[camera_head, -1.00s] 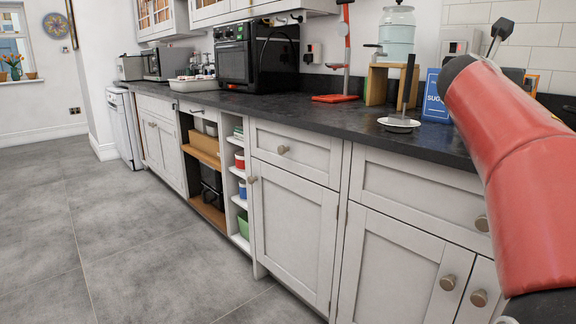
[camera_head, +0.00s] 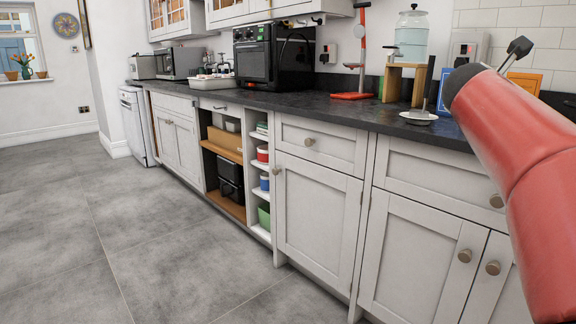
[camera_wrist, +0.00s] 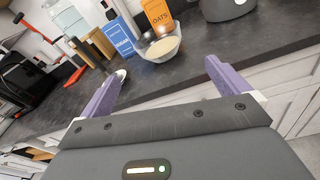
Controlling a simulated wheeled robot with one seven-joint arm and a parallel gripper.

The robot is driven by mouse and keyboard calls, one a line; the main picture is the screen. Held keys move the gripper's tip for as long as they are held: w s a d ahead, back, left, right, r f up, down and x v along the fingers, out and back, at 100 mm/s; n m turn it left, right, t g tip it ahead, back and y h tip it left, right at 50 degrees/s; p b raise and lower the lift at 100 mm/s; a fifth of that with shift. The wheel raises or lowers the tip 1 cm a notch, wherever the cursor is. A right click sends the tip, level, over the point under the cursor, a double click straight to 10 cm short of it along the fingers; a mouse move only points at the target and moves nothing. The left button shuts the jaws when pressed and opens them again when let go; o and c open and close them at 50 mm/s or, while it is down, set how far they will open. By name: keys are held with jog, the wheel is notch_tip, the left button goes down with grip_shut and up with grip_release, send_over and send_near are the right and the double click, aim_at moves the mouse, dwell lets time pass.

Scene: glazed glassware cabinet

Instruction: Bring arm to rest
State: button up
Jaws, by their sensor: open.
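My gripper (camera_wrist: 160,85) shows in the wrist view with its two purple fingers spread wide apart. Nothing is between the fingers. It is near the front edge of the dark worktop (camera_wrist: 204,75), with the fingers pointing towards it. In the head view, my red arm reaches up along the right side. My gripper itself is not visible in the head view.
In the wrist view, a glass bowl (camera_wrist: 162,48), an orange oats box (camera_wrist: 157,14) and a blue sugar box (camera_wrist: 118,37) stand on the worktop. In the head view, a black oven (camera_head: 272,58) stands further left. Grey floor (camera_head: 110,225) is clear at left.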

jog(key=s+a+f+m+g+y, duration=0.2)
jog(key=s+a+f+m+y, duration=0.2)
jog(key=s+a+f+m, duration=0.4)
jog(key=s+a+f+m+g+y, duration=0.2)
jog(key=s+a+f+m, duration=0.6)
jog(key=f, duration=0.8)
jog(key=s+a+f+m+g+y, duration=0.2)
jog(key=s+a+f+m+y, duration=0.3)
jog(key=s+a+f+m, duration=0.3)
jog(key=s+f, duration=0.3)
jog(key=f, duration=0.1)
jog(key=shift+s+y, duration=0.2)
jog(key=shift+y, duration=0.2)
jog(key=shift+f, duration=0.1)
